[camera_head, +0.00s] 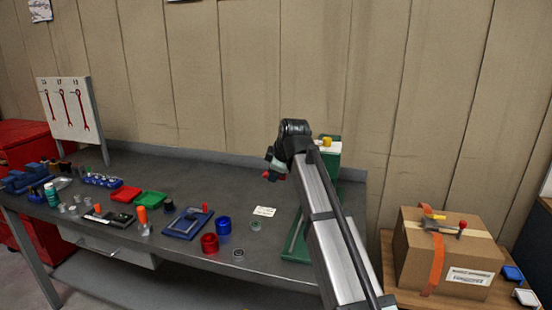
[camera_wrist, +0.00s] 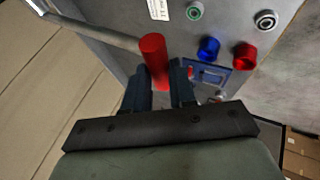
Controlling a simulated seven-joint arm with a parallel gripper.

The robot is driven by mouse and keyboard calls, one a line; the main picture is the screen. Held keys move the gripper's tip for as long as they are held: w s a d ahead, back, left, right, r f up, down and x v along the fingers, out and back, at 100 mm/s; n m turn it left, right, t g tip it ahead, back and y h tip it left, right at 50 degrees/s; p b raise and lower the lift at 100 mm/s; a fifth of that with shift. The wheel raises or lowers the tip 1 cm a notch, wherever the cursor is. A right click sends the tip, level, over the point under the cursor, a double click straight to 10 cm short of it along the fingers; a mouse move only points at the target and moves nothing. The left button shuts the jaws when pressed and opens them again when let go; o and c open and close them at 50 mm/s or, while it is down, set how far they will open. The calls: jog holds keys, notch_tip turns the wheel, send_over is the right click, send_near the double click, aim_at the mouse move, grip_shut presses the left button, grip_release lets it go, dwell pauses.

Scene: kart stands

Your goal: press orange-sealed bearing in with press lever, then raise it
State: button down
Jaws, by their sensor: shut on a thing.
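My gripper (camera_head: 272,172) is at the upper left of the green press (camera_head: 334,160), partly behind my arm. In the wrist view, my gripper (camera_wrist: 158,82) is shut on the red grip (camera_wrist: 154,58) of the press lever (camera_wrist: 95,32), with one dark finger on each side. The lever's grey rod runs from the grip to the upper left. A bit of red also shows by my gripper in the head view. My arm covers much of the press. I cannot make out the orange-sealed bearing in either view.
A red cup (camera_head: 209,243), a blue cup (camera_head: 223,225), a dark ring (camera_head: 238,253) and a greenish ring (camera_head: 255,225) stand on the grey bench left of the press. A blue tray (camera_head: 187,223) is farther left. A cardboard box (camera_head: 445,255) stands at the right.

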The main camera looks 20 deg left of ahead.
jog(key=shift+t, duration=0.3)
jog(key=shift+s+d+f, duration=0.1)
jog(key=shift+s+f, duration=0.1)
jog(key=shift+f, duration=0.9)
jog(key=shift+s+f, duration=0.2)
jog(key=shift+f, duration=0.9)
jog(key=c, duration=0.9)
grip_release()
jog(key=shift+c, duration=0.2)
jog(key=shift+w, duration=0.1)
jog(key=shift+r, duration=0.1)
jog(key=v, duration=1.3)
jog(key=shift+r, duration=0.3)
